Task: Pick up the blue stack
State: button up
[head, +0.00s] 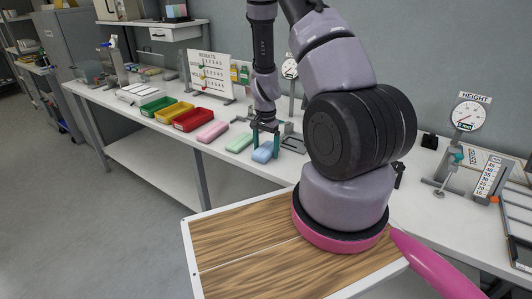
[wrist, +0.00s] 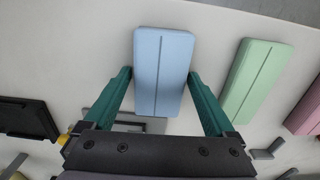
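The blue stack (wrist: 162,70) is a light blue block with a dark line along its top. It lies on the white bench. In the head view the blue stack (head: 264,152) is at the near edge of the bench, right of the green block. In the head view my gripper (head: 265,134) is above the blue stack's far end. I cannot tell the exact height of the fingertips over the bench.
A green block (wrist: 258,80) and a pink block (head: 212,131) lie left of the blue stack in the head view. Red (head: 193,119), yellow (head: 174,112) and green (head: 157,106) trays stand further left. A grey metal fixture (head: 294,142) is close on the right.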

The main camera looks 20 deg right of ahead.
jog(key=c, duration=0.9)
jog(key=shift+r, duration=0.15)
